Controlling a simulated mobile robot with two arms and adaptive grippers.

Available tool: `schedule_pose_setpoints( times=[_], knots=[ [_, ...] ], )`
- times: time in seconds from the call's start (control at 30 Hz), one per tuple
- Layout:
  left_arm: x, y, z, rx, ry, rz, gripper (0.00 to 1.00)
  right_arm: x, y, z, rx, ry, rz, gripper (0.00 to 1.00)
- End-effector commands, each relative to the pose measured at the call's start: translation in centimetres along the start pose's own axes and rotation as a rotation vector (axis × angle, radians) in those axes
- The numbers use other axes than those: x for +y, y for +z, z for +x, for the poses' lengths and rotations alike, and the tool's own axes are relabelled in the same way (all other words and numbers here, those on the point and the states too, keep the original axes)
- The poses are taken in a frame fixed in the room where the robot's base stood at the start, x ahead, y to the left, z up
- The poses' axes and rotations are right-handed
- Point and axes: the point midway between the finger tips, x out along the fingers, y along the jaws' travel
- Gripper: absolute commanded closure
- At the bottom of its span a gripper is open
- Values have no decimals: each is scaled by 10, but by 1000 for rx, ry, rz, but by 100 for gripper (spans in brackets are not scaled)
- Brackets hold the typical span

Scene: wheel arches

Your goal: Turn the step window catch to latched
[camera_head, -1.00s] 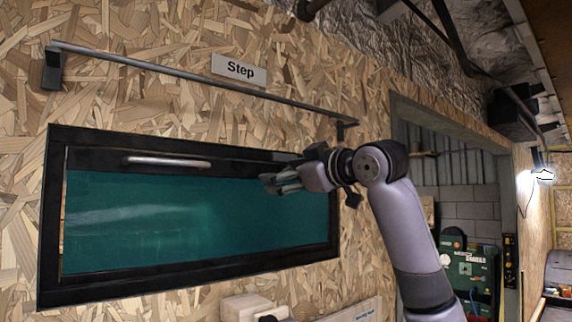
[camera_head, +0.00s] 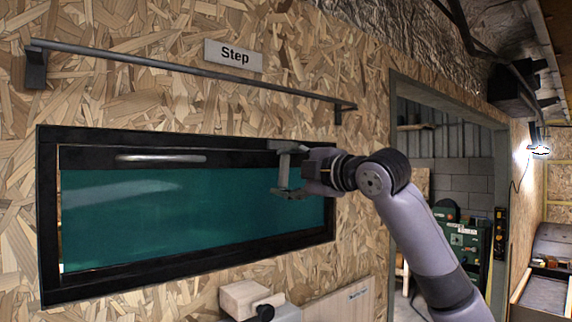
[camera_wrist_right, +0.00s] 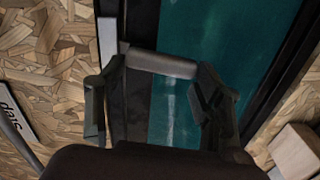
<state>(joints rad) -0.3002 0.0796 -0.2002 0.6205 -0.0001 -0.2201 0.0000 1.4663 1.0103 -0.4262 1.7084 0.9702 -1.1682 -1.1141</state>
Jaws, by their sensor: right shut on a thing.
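The step window (camera_head: 180,215) is a teal pane in a black frame on the chipboard wall, with the "Step" label (camera_head: 233,55) above it. My right gripper (camera_head: 287,170) is at the frame's upper right corner, its fingers one above the other. In the right wrist view, a short grey bar (camera_wrist_right: 163,63), seemingly the catch, spans between the fingertips of my right gripper (camera_wrist_right: 160,85). It crosses from the black frame over the teal pane and stands about upright on the wall. The fingers partly hide the catch, so its latch state is unclear. My left gripper is out of view.
A long grey rail (camera_head: 190,73) runs above the window. A silver handle (camera_head: 160,158) sits on the window's top bar. A wooden block (camera_head: 245,297) juts out below the window. A doorway opens on the right.

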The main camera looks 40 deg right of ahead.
Motion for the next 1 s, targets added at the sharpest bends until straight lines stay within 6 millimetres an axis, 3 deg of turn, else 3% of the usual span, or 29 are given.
schedule_pose_setpoints(
  times=[0.3,0.83,0.87,1.0],
  knots=[
    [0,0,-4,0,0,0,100,-1,3,0,0,-1,-115,66],
    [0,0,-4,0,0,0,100,-2,3,0,0,-1,-139,66],
    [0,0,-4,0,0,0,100,-2,3,0,0,-1,-139,37],
    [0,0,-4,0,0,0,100,-2,3,0,0,-1,-137,28]
  ],
)
